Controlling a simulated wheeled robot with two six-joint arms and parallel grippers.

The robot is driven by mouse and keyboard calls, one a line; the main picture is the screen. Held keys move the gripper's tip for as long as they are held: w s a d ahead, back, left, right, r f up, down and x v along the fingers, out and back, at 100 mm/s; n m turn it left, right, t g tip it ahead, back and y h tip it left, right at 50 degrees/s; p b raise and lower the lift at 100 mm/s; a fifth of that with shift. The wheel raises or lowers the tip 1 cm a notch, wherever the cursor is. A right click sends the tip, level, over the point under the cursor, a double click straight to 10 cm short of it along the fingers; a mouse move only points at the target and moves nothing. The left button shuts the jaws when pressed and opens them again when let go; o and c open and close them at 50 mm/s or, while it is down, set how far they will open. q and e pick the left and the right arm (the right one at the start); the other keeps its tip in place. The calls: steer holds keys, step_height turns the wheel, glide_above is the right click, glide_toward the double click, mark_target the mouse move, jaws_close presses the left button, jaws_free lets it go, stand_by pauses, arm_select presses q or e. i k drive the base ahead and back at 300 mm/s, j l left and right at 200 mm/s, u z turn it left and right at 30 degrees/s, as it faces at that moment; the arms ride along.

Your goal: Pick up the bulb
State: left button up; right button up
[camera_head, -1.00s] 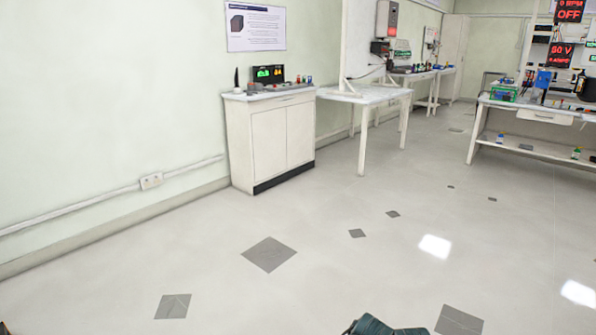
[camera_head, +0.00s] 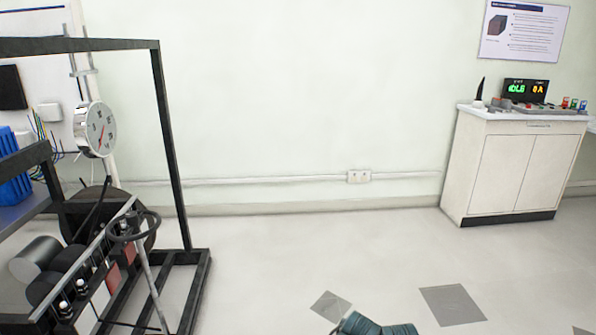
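I cannot make out a bulb anywhere in this view. Neither of my grippers shows. A dark teal part of my own body sits at the bottom edge, and no fingers can be seen on it.
A black frame rig (camera_head: 172,150) with a round gauge (camera_head: 95,130) and a steering wheel (camera_head: 133,226) stands at the left. A white cabinet (camera_head: 510,172) with a lit display (camera_head: 526,89) and small items stands at the right wall. The floor between is clear.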

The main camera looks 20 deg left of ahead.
mark_target(82, 288)
steer(key=i+u, duration=0.25)
steer(key=u, duration=0.2)
steer(key=i+u, duration=0.25)
steer(key=u, duration=0.15)
steer(key=i+l+u, duration=0.2)
steer(key=u, duration=0.25)
steer(key=i+l+u, duration=0.2)
steer(key=u, duration=0.25)
steer(key=i+l+u, duration=0.15)
steer(key=l, duration=0.15)
steer(key=i+l+u, duration=0.25)
steer(key=l, duration=0.35)
